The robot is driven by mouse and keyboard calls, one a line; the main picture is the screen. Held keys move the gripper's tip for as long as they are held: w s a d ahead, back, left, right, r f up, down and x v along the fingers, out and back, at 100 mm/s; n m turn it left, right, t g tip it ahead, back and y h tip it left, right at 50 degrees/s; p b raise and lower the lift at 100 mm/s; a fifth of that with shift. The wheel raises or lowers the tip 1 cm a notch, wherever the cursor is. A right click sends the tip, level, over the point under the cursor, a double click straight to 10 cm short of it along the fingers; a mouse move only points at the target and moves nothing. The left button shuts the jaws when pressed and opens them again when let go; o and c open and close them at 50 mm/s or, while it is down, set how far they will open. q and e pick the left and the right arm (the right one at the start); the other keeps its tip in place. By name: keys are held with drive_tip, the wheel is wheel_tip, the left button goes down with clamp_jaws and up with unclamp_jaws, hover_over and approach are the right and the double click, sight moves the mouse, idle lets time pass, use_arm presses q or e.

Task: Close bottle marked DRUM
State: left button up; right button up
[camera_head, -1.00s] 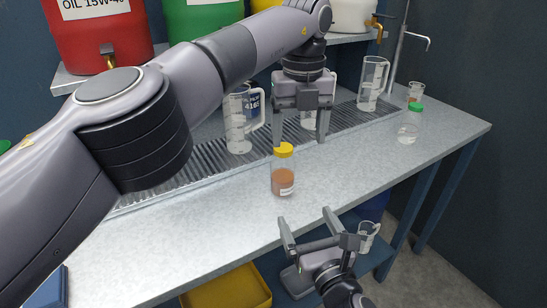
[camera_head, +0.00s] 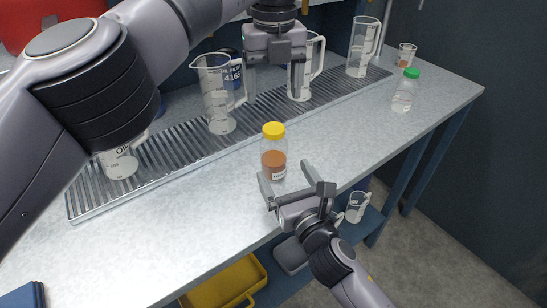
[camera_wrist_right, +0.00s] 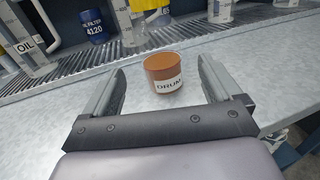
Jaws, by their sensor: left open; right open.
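The bottle marked DRUM (camera_head: 274,161) stands upright on the bench, clear with brown contents and a white label. A yellow cap (camera_head: 273,129) sits on its top; I cannot tell how tight it is. In the right wrist view the label on the bottle (camera_wrist_right: 164,78) reads DRUM. My left gripper (camera_head: 273,90) is open, pointing down, above and behind the cap in the picture, with nothing held. My right gripper (camera_head: 286,176) is open at the bench's front edge, its fingers pointing at the bottle's lower part. The bottle appears ahead between these fingers, apart from them.
Clear measuring jugs (camera_head: 218,95) stand on the ribbed drain tray (camera_head: 180,150) behind. A green-capped bottle (camera_head: 405,92) and a small beaker (camera_head: 405,56) stand at the right. The bench between is bare. A yellow bin (camera_head: 228,285) is below the front edge.

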sight(273, 128)
drive_tip(key=shift+x, duration=3.3)
clamp_jaws()
use_arm(q)
drive_tip(key=shift+n, duration=2.3)
drive_tip(key=shift+f, duration=0.1)
drive_tip(key=shift+f, duration=3.95)
